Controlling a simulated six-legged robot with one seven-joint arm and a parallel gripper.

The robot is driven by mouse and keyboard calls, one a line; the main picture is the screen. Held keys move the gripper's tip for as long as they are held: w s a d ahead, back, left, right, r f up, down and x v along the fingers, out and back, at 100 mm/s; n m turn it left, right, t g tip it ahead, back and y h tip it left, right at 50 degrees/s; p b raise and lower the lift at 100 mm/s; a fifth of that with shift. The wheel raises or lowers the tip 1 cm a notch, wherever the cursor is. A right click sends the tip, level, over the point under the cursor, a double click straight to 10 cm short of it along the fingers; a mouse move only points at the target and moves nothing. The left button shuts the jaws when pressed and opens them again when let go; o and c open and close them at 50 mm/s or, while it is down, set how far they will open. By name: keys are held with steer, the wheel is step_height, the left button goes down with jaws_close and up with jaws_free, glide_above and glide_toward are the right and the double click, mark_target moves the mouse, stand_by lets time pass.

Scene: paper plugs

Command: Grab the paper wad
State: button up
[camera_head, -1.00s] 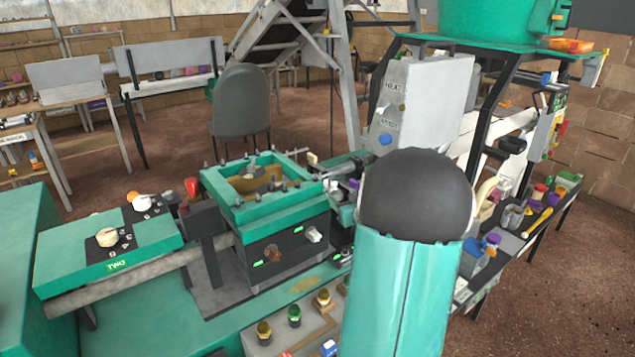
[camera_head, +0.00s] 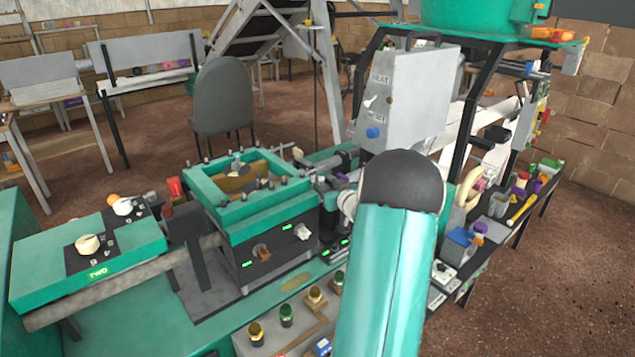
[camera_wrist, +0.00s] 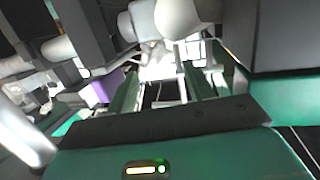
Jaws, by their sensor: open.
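My gripper (camera_wrist: 160,86) shows in the wrist view, with two dark green fingers apart and nothing visibly held between them. A bright, pale, uneven mass (camera_wrist: 158,62) lies ahead, beyond the fingertips; it may be the paper wad, but glare keeps me from telling. Smooth whitish rounded parts (camera_wrist: 180,18) are above it. In the head view my teal arm hides the gripper and the spot it reaches to, and I cannot pick out the wad there.
A teal open-topped machine box (camera_head: 250,205) stands left of my arm. A grey panel box (camera_head: 405,100) stands behind it. Dark structures flank the gripper closely, including a dark block (camera_wrist: 280,40) at right. A bench with cups (camera_head: 500,203) is at right.

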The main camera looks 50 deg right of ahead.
mark_target(321, 180)
steer(key=x, duration=0.4)
steer(key=shift+w+d, duration=0.2)
steer(key=shift+w, duration=0.1)
steer(key=c, duration=0.8)
